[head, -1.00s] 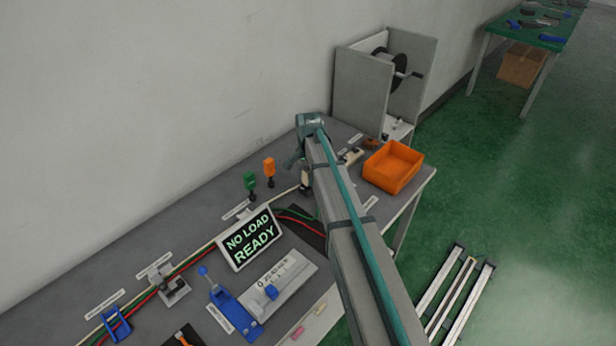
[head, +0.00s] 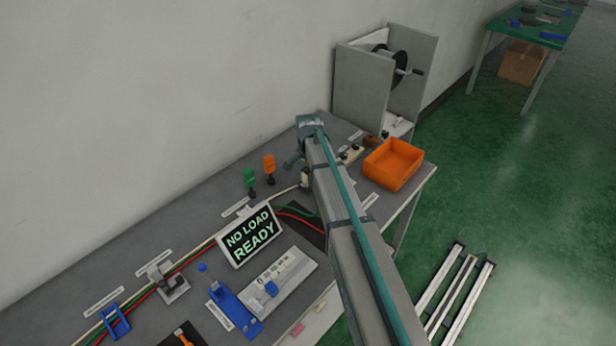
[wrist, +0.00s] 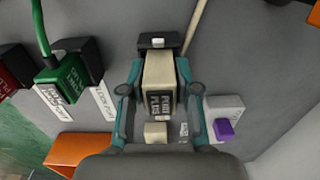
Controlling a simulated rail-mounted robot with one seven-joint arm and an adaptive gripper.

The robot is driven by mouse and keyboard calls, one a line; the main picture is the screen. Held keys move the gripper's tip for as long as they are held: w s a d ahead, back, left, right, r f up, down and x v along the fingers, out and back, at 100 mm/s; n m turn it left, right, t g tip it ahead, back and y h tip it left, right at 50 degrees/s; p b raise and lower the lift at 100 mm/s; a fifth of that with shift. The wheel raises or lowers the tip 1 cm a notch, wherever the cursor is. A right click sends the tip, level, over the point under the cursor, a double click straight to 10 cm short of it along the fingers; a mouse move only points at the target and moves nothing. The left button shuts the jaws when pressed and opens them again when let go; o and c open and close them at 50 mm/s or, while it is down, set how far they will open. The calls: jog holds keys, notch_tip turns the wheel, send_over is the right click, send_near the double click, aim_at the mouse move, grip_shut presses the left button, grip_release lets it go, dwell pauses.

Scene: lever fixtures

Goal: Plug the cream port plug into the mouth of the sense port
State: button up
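The cream port plug (wrist: 158,80), a boxy block with dark lettering, sits between the two teal fingers of my gripper (wrist: 160,66) in the wrist view. The fingers lie close along both its sides and look shut on it. A black block (wrist: 160,42) with a small white piece is just beyond the plug's far end; I cannot tell whether they touch or whether this is the sense port. In the head view my gripper (head: 294,158) is over the back of the bench, mostly hidden by my arm. The port's mouth cannot be made out.
A green plug (wrist: 58,84) with a cable and dark blocks stand left in the wrist view. A cream cable (wrist: 196,28) runs at the top. A purple piece (wrist: 224,128) is at right. An orange bin (head: 394,164) and the display sign (head: 249,237) stand on the bench.

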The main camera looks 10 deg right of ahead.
aim_at(308, 172)
jog(key=o, duration=0.3)
notch_tip(308, 172, up, 12)
dwell(0.7)
